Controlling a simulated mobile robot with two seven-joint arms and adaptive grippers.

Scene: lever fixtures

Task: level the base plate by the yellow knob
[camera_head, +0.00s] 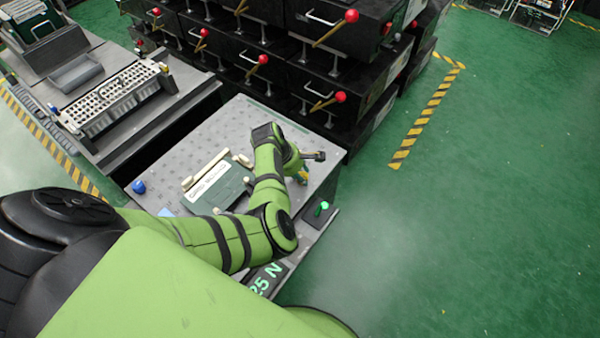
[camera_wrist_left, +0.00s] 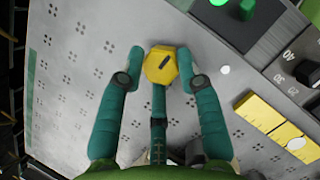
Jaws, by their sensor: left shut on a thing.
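The yellow knob (camera_wrist_left: 160,65) is a faceted yellow piece with a dark slot mark on top. It sits between the teal fingers of my left gripper (camera_wrist_left: 162,72) in the left wrist view, and the gripper is shut on it. The base plate (camera_wrist_left: 65,95) is grey with groups of small holes. In the head view the plate (camera_head: 225,125) lies below my left arm, and my left gripper (camera_head: 302,172) is near its right edge. There the knob is mostly hidden by the wrist and fingers. My right gripper is in neither view.
A green button (camera_head: 322,208) and a green-lit "25 N" display (camera_head: 265,279) sit along the plate's near edge. A blue knob (camera_head: 138,187) is at its left corner. Dark drawers with red-balled levers (camera_head: 340,97) stand behind. Green floor at right is free.

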